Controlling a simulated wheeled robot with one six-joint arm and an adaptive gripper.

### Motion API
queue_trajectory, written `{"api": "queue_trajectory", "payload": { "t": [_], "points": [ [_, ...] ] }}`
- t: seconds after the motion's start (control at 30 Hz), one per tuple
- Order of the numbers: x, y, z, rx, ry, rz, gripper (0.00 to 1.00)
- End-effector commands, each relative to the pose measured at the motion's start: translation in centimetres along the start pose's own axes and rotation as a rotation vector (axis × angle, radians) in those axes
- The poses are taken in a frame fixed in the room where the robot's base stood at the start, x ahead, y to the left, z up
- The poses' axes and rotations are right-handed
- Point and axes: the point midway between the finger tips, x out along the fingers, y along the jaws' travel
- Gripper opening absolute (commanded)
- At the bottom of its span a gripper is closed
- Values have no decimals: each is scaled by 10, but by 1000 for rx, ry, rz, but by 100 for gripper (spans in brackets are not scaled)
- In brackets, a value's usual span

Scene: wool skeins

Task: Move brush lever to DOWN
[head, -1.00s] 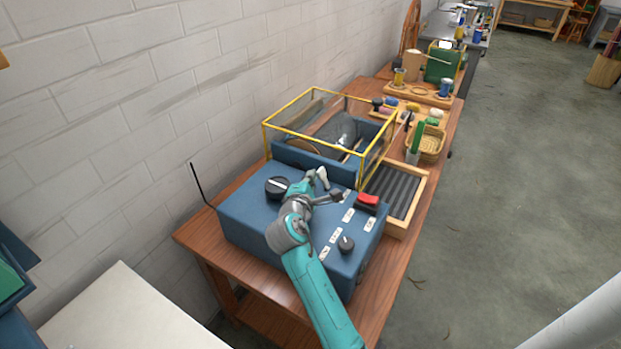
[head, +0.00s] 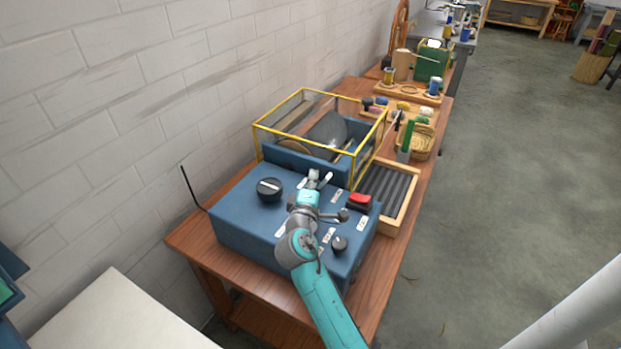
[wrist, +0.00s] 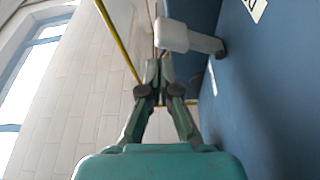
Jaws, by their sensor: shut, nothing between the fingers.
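The white lever (head: 326,178) sticks up from the top of the blue machine box (head: 240,222), near the yellow-framed guard. In the wrist view its pale block-like handle (wrist: 173,35) stands on a short stem from the blue panel. My gripper (head: 313,180) is over the box, just left of the lever in the head view. In the wrist view my gripper (wrist: 158,72) has its fingertips together and empty, close beside the handle. I cannot tell whether they touch it. The lever's labels are too small to read, and my arm hides part of the panel.
A large black knob (head: 269,189), a red switch (head: 360,201) and a small dark knob (head: 339,243) are on the box. Behind is the yellow-framed guard (head: 345,158) with a grey drum (head: 325,134). A ribbed tray (head: 388,190) stands at right. A brick wall (head: 150,90) is left.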

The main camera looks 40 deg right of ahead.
Motion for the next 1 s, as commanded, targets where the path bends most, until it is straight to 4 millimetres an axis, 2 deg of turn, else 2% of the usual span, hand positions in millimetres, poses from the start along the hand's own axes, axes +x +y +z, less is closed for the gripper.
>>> {"api": "queue_trajectory", "payload": {
  "t": [0.13, 0.23, 0.5, 0.7, 1.0],
  "points": [
    [0, 4, -1, 1, 0, 1, 0],
    [1, 14, -2, 1, 0, 2, 0],
    [2, 63, -6, 4, 0, 4, 0],
    [3, 90, -8, 2, 0, 2, 0],
    [3, 100, -9, 0, 0, 0, 0]
  ]
}}
